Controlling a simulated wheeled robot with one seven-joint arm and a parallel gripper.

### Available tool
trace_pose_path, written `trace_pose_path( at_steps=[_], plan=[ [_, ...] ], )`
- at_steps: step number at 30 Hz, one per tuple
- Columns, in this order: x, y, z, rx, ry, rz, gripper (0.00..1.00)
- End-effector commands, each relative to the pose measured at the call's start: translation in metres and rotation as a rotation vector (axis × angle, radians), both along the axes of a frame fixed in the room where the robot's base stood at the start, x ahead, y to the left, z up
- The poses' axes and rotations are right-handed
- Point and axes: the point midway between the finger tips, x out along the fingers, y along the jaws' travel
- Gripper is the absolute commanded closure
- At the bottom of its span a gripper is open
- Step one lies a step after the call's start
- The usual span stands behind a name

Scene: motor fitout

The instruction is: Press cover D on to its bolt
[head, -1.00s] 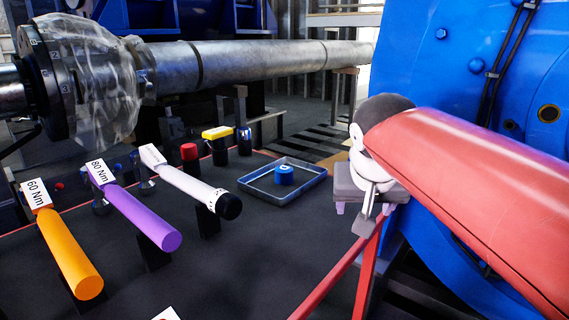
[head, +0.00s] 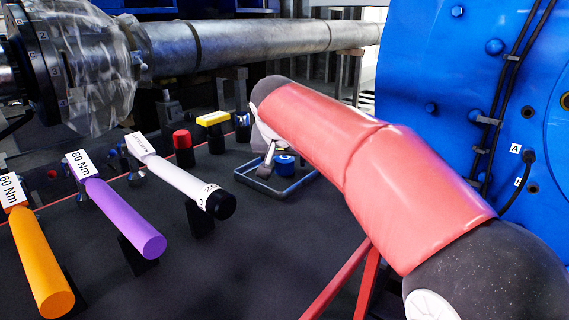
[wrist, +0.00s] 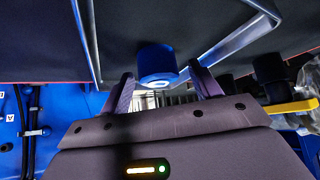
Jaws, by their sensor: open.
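A small blue round cover (head: 285,165) with a white mark sits in a shallow metal tray (head: 262,188) on the dark bench. The mark is too small to read, so I cannot tell if it is cover D. In the wrist view the blue cover (wrist: 156,64) lies ahead of my gripper (wrist: 162,84), between the lines of its two spread fingers. My gripper is open and empty. In the head view my gripper (head: 268,158) is at the tray's left part, beside the cover and partly hidden by my arm. I cannot identify the cover's bolt.
Orange, purple and white torque wrenches (head: 180,180) rest on stands at the left. A red-capped item (head: 182,140) and a yellow-topped item (head: 213,118) stand behind the tray. The large blue motor housing (head: 455,80) fills the right, with cables and a label A.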

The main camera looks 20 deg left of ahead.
Motion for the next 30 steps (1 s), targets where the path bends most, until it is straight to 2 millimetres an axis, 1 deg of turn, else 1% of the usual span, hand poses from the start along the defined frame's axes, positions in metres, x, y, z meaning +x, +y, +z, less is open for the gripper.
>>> trace_pose_path(
  at_steps=[2,9,18,19,20,27,30],
  plan=[
    [0.0034,0.0005,-0.0039,0.000,-0.001,0.000,0.37],
    [0.0040,0.0007,-0.0045,0.001,-0.002,0.001,0.37],
    [0.0038,0.0008,-0.0044,0.001,-0.001,0.001,0.76],
    [0.0038,0.0008,-0.0044,0.001,-0.001,0.001,0.80],
    [0.0038,0.0008,-0.0044,0.001,-0.001,0.001,0.82],
    [0.0039,0.0008,-0.0042,0.001,-0.002,0.001,0.82],
    [0.0039,0.0009,0.0007,0.001,-0.002,0.001,0.82]
  ],
)
